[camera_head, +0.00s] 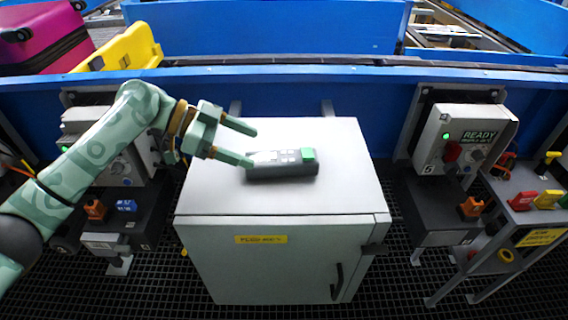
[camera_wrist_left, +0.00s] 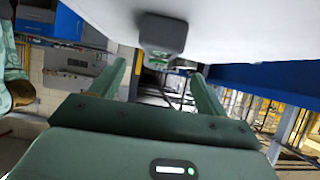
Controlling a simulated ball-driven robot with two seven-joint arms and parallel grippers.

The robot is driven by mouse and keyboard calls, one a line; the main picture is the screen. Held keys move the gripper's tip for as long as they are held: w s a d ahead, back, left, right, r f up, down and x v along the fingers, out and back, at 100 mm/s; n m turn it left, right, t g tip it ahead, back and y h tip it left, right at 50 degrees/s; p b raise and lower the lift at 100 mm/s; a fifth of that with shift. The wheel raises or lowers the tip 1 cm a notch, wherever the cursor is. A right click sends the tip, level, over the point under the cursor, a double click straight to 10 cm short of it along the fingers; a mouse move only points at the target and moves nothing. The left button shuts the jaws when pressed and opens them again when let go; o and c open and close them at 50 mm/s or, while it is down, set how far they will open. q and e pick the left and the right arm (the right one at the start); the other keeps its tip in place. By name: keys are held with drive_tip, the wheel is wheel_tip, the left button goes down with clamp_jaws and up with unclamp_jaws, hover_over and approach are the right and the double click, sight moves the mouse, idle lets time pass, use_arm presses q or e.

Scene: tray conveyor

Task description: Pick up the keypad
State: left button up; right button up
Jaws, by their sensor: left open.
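The keypad (camera_head: 283,164) is a dark grey slab with light buttons and a green block at its right end. It lies on top of the white cabinet (camera_head: 345,190) in the head view. My left gripper (camera_head: 254,147) is open, with its fingers pointing right at the keypad's left end. One finger is at or very near that end; contact cannot be told. In the left wrist view a dark grey block with a green patch, seemingly the keypad (camera_wrist_left: 162,34), shows ahead between and beyond the open fingers (camera_wrist_left: 160,75). My right gripper is not in view.
A grey control box (camera_head: 465,140) with a green light stands to the right, and another (camera_head: 75,135) stands behind my left arm. A blue conveyor wall (camera_head: 300,88) runs behind the cabinet. The cabinet top around the keypad is clear.

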sight(281, 156)
use_arm(q)
drive_tip(key=x, duration=0.5)
drive_tip(key=b+x, duration=0.1)
drive_tip(key=x, duration=0.2)
drive_tip(key=shift+d+r, duration=0.1)
drive_tip(key=shift+d, duration=0.35)
drive_tip(key=c, duration=1.2)
